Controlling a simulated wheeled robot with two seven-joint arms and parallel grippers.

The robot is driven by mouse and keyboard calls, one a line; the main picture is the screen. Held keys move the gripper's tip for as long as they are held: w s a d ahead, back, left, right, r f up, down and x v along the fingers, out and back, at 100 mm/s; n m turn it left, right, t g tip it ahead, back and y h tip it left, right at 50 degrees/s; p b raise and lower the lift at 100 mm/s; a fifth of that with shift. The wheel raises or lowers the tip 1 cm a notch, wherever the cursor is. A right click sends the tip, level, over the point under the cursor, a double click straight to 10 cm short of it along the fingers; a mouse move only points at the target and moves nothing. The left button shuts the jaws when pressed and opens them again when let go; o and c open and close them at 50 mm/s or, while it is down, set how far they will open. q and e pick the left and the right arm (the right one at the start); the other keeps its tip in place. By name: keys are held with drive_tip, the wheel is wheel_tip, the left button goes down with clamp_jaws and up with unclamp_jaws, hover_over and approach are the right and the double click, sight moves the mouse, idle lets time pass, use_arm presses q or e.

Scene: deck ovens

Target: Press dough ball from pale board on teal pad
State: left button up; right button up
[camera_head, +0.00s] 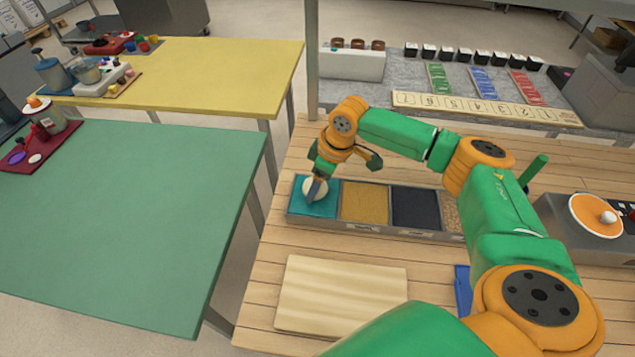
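The white dough ball (308,184) is on the teal pad (328,208), the leftmost section of a grey tray on the wooden table. My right gripper (318,186) points down at the ball, and a dark fingertip overlaps its front. I cannot tell whether the fingers grip the ball or only touch it. The pale board (340,298) lies in front of the tray and is bare. My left gripper is not in view.
The tray also has yellow (364,204), dark (416,208) and speckled sections to the right. A blue object (463,290) lies beside the board, partly hidden by my arm. An orange disc with a knob (596,216) sits at right. A green table (120,220) stands left across a gap.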

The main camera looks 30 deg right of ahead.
drive_tip(key=shift+f, duration=0.5)
idle(0.8)
drive_tip(key=shift+s+f, duration=0.1)
idle(1.7)
wheel_tip(320, 180, up, 6)
drive_tip(key=p, duration=0.6)
drive_tip(key=shift+f+p, duration=0.15)
drive_tip(key=shift+p, duration=0.15)
drive_tip(key=shift+r, duration=1.2)
